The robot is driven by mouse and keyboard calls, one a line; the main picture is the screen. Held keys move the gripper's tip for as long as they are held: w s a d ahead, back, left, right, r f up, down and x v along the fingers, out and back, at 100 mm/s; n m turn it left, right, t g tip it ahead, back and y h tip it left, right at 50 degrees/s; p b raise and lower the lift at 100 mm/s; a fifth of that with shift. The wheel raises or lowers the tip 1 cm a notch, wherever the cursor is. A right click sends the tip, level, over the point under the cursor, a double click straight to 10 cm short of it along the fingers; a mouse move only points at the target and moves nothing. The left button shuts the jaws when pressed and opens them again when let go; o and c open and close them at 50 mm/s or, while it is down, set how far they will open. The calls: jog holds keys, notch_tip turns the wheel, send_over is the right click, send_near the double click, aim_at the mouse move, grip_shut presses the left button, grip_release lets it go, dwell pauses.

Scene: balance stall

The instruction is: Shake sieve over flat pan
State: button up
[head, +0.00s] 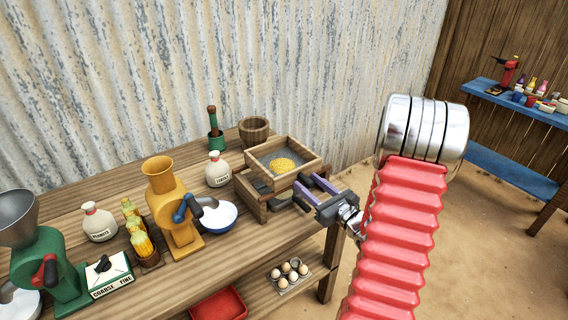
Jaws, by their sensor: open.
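The sieve (311,163) is a square wooden frame with a grey mesh floor and a heap of yellow meal (283,164) in its middle. It rests on a wooden stand (247,196) at the right end of the table. My gripper (307,184) has purple fingers and is open and empty, close to the sieve's front right side. I cannot tell whether the fingers touch the frame. A dark grey object (281,201) shows partly below the sieve; I cannot tell if it is the flat pan.
Left of the sieve stand a white-and-blue bowl (218,219), a yellow mill (170,205), sacks, corn cobs and a green mill (48,268). Eggs (289,270) lie on the lower shelf.

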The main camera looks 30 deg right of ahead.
jog(key=s, duration=0.6)
jog(key=shift+s, duration=0.4)
jog(key=shift+d, duration=0.1)
dwell(0.5)
